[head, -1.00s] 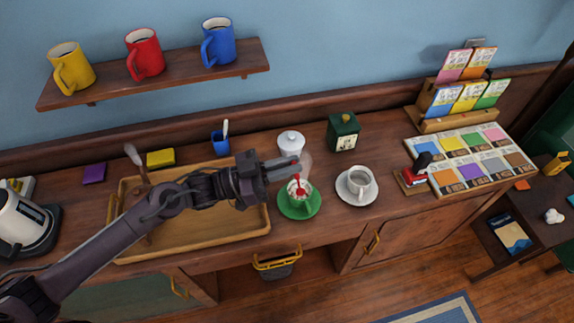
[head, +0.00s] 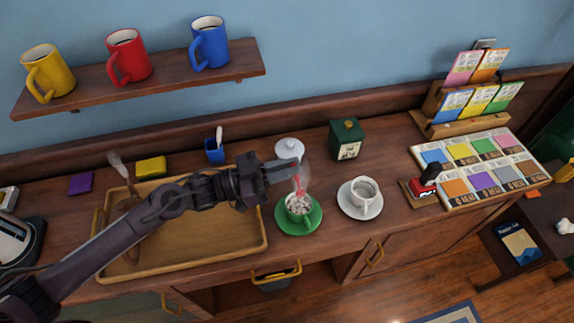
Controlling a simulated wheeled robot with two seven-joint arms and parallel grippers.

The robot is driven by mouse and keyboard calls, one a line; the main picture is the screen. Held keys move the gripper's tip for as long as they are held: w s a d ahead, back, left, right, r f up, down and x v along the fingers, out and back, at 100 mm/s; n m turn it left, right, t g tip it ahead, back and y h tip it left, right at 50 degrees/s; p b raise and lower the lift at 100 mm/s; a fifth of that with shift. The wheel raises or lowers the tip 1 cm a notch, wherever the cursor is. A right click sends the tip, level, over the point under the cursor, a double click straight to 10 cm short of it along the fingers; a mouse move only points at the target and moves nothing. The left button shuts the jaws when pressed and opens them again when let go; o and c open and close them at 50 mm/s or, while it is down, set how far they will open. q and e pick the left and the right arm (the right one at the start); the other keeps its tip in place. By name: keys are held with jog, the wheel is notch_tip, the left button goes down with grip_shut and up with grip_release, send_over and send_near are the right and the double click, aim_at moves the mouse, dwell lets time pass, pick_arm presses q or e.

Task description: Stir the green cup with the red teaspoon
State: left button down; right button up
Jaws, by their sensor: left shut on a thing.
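The green cup (head: 299,217) stands on a green saucer (head: 283,216) on the wooden counter, with a pale, lumpy-looking content inside. My left gripper (head: 291,168) is shut on the red teaspoon (head: 299,187), just above and behind the cup. The teaspoon points down at the cup's mouth. Its lower end is at the far rim, and I cannot tell whether it dips inside. Faint steam shows around it. My right gripper is not in view.
A white cup (head: 364,191) on a white saucer stands close on the right. A white lidded pot (head: 289,149) and a dark green tin (head: 346,139) are behind. A wooden tray (head: 215,244) lies under my left arm. A blue holder (head: 214,152) stands behind the tray.

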pick_arm(q)
jog(key=shift+s+f+b, duration=0.15)
jog(key=shift+f+b, duration=1.75)
jog(key=shift+f, duration=0.65)
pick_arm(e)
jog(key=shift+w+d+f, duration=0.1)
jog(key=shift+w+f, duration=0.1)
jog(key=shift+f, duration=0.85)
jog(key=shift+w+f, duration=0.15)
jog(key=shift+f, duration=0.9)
pick_arm(q)
jog(key=shift+a, duration=0.1)
